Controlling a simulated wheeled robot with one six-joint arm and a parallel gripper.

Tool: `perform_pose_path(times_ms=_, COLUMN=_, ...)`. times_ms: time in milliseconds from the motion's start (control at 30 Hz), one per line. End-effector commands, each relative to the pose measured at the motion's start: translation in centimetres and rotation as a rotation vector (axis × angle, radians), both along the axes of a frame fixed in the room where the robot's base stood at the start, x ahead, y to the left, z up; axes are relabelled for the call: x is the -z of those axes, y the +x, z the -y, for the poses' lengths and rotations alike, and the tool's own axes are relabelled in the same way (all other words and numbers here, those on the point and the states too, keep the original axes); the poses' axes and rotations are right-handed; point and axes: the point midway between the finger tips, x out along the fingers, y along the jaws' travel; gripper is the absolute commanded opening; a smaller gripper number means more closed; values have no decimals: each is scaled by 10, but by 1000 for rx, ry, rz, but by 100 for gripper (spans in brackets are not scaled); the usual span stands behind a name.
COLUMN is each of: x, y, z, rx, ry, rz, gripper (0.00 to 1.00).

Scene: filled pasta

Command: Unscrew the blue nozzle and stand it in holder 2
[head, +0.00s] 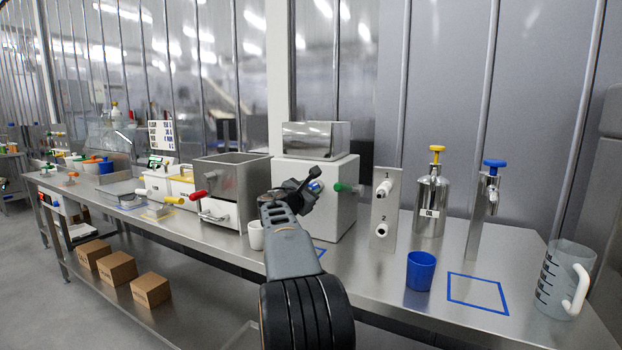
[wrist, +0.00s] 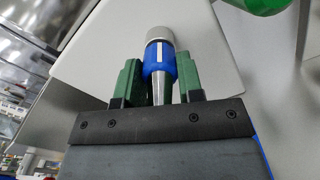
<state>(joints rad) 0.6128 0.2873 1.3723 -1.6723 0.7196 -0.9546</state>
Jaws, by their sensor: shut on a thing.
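The blue nozzle (wrist: 160,64) is between the green fingers of my gripper (wrist: 160,82) in the wrist view. It has a blue collar with a white stripe, a grey end and a narrowing metal tip. A small part of its blue (head: 315,186) shows in the head view beside the white machine, mostly hidden by my gripper (head: 300,190). My gripper is shut on it; I cannot tell whether it is still joined to the machine.
A green-handled part (head: 343,187) sticks out from the white machine (head: 335,215) near my gripper. A blue cup (head: 420,271), an oil dispenser (head: 431,205) and a measuring jug (head: 565,282) stand to the right. A white cup (head: 256,236) stands left of my arm.

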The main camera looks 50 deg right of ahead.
Motion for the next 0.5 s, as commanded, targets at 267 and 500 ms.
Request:
perform_pose_path(times_ms=267, x=-4, y=0, z=0, rx=0, ry=-92, rz=-376, gripper=6)
perform_pose_path(times_ms=500, x=0, y=0, z=0, rx=0, ry=-107, rz=-427, gripper=6)
